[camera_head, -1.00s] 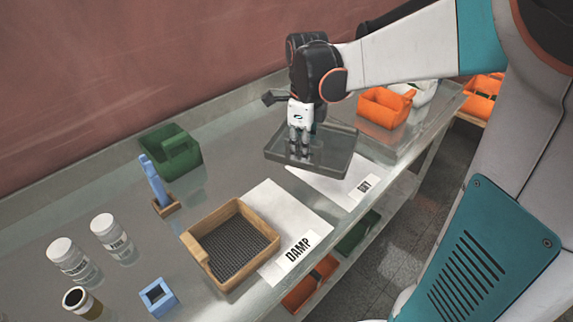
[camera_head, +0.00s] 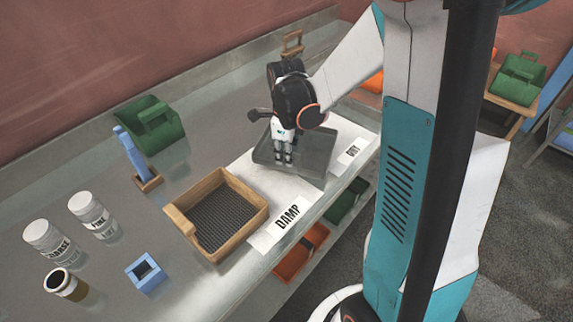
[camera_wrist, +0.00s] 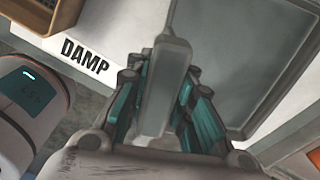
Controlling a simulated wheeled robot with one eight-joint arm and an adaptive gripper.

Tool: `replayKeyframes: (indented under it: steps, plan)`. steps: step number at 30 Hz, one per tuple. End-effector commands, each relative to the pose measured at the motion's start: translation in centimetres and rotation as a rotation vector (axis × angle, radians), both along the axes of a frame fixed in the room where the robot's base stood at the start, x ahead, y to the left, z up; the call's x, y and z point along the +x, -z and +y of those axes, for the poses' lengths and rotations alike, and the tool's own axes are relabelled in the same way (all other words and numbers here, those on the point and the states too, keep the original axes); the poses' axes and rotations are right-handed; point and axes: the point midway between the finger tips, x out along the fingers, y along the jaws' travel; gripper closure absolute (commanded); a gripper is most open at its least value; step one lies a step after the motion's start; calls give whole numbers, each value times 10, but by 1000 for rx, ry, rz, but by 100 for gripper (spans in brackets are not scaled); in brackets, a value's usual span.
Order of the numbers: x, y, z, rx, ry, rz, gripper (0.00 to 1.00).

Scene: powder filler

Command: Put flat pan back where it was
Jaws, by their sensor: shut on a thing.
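The flat pan (camera_head: 315,156) is a shallow grey tray with a raised rim. In the head view it is over the white sheets near the table's front edge, between the DAMP label (camera_head: 288,215) and the DRY label (camera_head: 351,152). My gripper (camera_head: 283,160) points down and is shut on the pan's grey handle, seen between the fingers in the wrist view (camera_wrist: 166,80). The pan's flat floor (camera_wrist: 258,45) fills the right side there. Whether the pan touches the sheets or hovers just above them, I cannot tell.
A wooden-framed sieve (camera_head: 220,215) sits left of the pan.

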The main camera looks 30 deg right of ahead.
Motion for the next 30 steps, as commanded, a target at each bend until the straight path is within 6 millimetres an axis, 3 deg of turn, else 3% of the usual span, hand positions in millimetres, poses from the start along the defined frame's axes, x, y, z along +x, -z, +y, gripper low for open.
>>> replayKeyframes:
  steps: [9, 21, 22, 24, 30]
  plan:
    - [0, 40, 0, 0, 0, 0, 100]
    - [0, 44, 0, 0, 0, 0, 100]
    - [0, 43, 0, 0, 0, 0, 73]
    - [0, 43, 0, 0, 0, 0, 58]
    - [0, 43, 0, 0, 0, 0, 58]
